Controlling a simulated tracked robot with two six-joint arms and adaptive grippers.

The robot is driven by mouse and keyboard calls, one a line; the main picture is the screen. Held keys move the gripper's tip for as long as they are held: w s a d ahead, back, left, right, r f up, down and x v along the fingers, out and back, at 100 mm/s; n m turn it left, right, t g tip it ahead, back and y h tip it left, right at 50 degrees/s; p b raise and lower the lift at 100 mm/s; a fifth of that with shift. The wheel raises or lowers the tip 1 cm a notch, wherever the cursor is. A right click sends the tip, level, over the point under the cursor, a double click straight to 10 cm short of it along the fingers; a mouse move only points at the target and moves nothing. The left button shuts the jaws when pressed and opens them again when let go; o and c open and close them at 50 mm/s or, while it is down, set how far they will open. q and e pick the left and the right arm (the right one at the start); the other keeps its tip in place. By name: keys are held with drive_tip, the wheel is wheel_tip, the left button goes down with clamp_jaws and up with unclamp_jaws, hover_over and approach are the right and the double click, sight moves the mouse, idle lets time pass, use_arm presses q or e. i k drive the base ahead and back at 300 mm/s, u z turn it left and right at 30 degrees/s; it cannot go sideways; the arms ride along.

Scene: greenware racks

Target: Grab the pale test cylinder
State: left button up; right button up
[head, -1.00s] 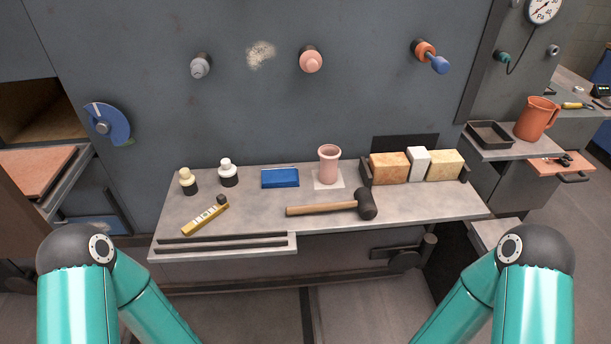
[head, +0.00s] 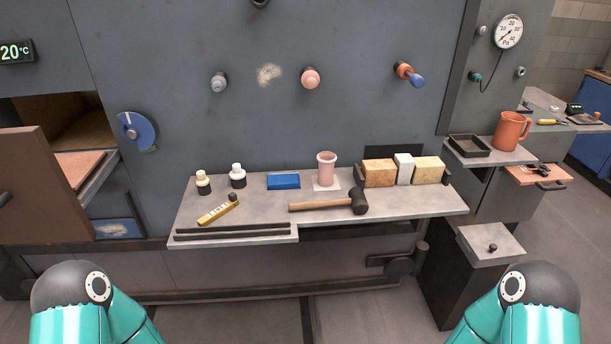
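A pale pink cylinder (head: 326,168) with a slightly flared rim stands upright on a small light square (head: 327,186) on the grey shelf (head: 250,215). It is the thing that best fits the pale test cylinder. Nothing touches its sides. Only the teal upper parts of my two arms show, at the lower left and lower right corners. Neither gripper is in view, so I cannot see whether they hold anything.
A black-headed mallet (head: 330,204) lies in front of the cylinder, a blue block (head: 283,181) left of it. Several bricks (head: 380,172) stand right. Two small bottles (head: 238,176) and a yellow tool (head: 217,212) are left. Knobs (head: 310,78) jut from the wall above.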

sight(327, 159)
drive_tip(key=z, duration=0.15)
drive_tip(key=i, duration=0.95)
drive_tip(key=u, duration=0.25)
drive_tip(key=k, duration=0.5)
drive_tip(key=u, duration=0.5)
drive_tip(key=i, duration=0.45)
drive_tip(key=u, duration=0.1)
